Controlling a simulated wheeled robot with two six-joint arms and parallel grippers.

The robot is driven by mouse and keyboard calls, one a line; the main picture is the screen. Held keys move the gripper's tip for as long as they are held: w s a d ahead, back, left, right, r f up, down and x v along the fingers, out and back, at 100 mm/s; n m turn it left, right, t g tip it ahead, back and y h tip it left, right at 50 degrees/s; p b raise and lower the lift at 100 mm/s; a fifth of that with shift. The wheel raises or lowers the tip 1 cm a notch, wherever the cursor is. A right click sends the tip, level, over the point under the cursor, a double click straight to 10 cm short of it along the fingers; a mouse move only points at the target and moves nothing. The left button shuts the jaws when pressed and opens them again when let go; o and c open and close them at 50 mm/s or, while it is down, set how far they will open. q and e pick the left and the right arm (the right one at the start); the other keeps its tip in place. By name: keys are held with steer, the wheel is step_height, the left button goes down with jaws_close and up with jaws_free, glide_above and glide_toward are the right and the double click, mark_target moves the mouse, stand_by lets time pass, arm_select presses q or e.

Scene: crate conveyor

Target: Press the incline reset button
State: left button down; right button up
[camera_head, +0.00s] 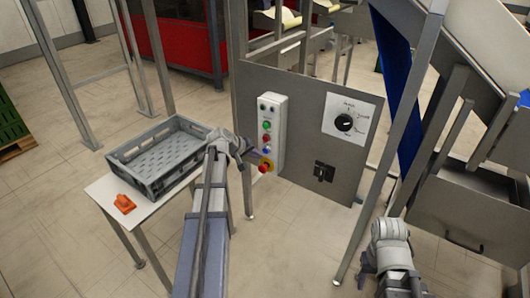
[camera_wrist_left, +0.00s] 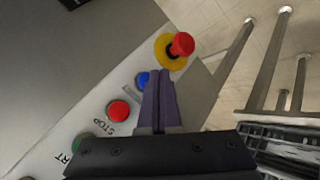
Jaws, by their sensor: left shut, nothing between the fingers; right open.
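The white control box (camera_head: 272,112) is mounted on the grey cabinet. Its blue button (camera_head: 267,151) also shows in the left wrist view (camera_wrist_left: 142,79), partly behind my left fingers; I can read no label for it. A red STOP button (camera_wrist_left: 119,111), a green button (camera_wrist_left: 82,143) and a red emergency stop on a yellow base (camera_wrist_left: 182,45) line up with it. My left gripper (camera_wrist_left: 161,74) is shut and empty, its tips right beside the blue button; contact cannot be told. My right gripper (camera_head: 388,230) is at the lower right, away from the box.
A grey crate (camera_head: 120,160) stands on a white table (camera_head: 148,205), with an orange object (camera_head: 124,204) on the table. A rotary dial (camera_head: 344,122) and a black latch (camera_head: 323,171) sit on the cabinet (camera_head: 300,165). Metal posts and a chute stand at the right.

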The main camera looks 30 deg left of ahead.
arm_select(q)
steer(key=s, duration=0.4)
steer(key=shift+s+a, duration=0.2)
steer(key=shift+s, duration=0.15)
stand_by(0.6)
steer(key=s+d+f+m+g, duration=0.2)
steer(key=s+d+m+g, duration=0.1)
steer(key=d, duration=0.9)
steer(key=s+d+f+m+g, duration=0.2)
steer(key=d+f+m, duration=0.1)
steer(key=d, duration=0.9)
steer(key=s+d+f+m+g+y, duration=0.1)
steer(key=s+d+m+g+y, duration=0.45)
steer(key=s+d, duration=1)
step_height(320, 180, up, 17)
steer(key=a+m+t+h+p, duration=0.1)
steer(key=h+p, duration=0.1)
steer(key=p, duration=1.5)
steer(key=shift+w+r+t+p, duration=0.15)
steer(key=shift+t+p, duration=0.2)
